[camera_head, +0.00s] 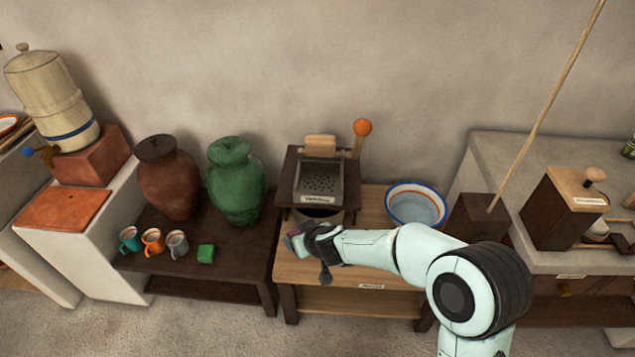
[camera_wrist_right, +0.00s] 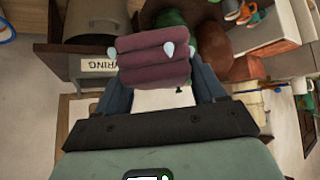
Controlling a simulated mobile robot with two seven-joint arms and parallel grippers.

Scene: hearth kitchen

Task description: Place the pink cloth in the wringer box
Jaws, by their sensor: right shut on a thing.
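The pink cloth (camera_wrist_right: 153,62), folded and dull mauve-pink, is held between the fingers of my right gripper (camera_wrist_right: 160,82) in the wrist view. In the head view my right gripper (camera_head: 300,238) is in front of the wringer box (camera_head: 322,182), below its front edge, and only a bit of the cloth shows there. The wringer box is dark wood with a perforated metal plate, a label and an orange-knobbed lever (camera_head: 361,135). Its labelled front (camera_wrist_right: 99,65) also shows at the left of the wrist view, beside the cloth. My left gripper is out of view.
The wringer stands on a light wooden table (camera_head: 375,272) with a blue-and-orange-rimmed bowl (camera_head: 417,204) to its right. Left are a green jar (camera_head: 236,183), a brown jar (camera_head: 168,178), small mugs (camera_head: 152,241) and a green block (camera_head: 206,253) on a dark bench.

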